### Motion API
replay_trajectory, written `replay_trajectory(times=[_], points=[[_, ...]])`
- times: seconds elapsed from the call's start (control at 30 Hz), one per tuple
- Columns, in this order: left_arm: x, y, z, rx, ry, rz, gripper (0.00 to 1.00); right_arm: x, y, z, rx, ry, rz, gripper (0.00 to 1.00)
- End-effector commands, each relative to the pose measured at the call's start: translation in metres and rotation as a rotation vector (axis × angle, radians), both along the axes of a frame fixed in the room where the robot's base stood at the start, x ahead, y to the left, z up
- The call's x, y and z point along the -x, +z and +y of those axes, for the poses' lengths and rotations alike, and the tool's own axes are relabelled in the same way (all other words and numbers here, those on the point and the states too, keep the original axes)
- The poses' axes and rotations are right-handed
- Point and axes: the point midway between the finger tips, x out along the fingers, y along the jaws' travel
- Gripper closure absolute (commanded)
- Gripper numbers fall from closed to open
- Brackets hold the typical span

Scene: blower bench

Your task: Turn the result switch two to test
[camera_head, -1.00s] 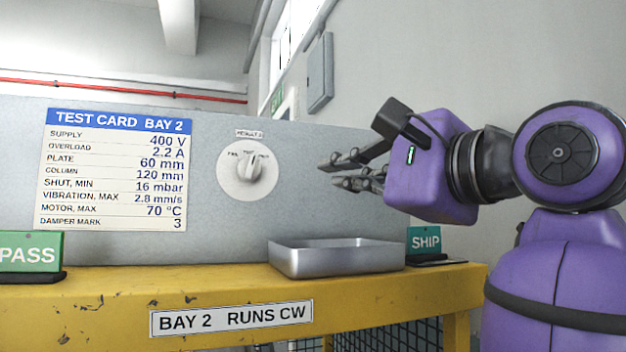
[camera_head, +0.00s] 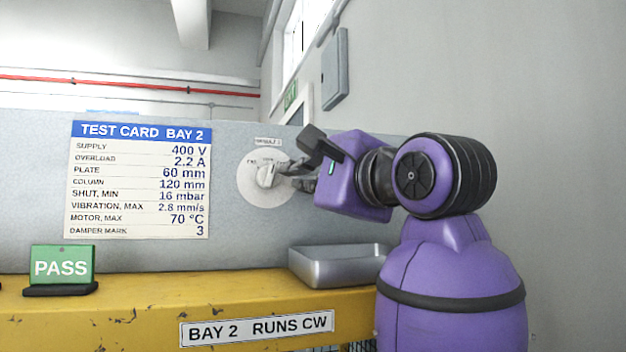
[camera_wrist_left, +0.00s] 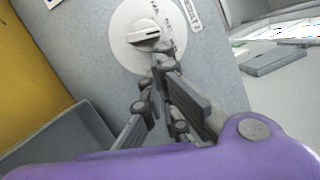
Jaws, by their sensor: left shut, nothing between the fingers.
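The result switch two (camera_head: 266,175) is a white knob on a round white dial, set in the grey panel under a small label. In the left wrist view the knob (camera_wrist_left: 145,38) has a dark line along its bar, which points toward the printed marks on the dial's right side. I cannot tell exactly which mark it points at. My left gripper (camera_head: 283,179) is shut and empty, its fingertips at the knob's right side in the head view. In the left wrist view the fingertips (camera_wrist_left: 153,73) lie over the dial's lower edge, beside the knob. Contact is unclear. My right gripper is not in view.
A metal tray (camera_head: 335,272) stands on the yellow bench (camera_head: 110,312) below the switch. A green PASS sign (camera_head: 62,266) stands at the left. The test card (camera_head: 138,180) is on the panel left of the dial.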

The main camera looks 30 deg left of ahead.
Motion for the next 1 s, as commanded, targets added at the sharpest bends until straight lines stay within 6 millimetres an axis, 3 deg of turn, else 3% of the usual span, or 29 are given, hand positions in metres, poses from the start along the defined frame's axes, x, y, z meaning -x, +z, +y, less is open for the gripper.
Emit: replay_trajectory(times=[0.5,1.0], points=[[0.006,0.015,0.005,0.087,-0.001,-0.102,1.0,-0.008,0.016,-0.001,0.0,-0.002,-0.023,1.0],[0.008,0.017,0.002,0.085,0.002,-0.1,1.0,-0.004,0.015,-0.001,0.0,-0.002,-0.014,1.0]])
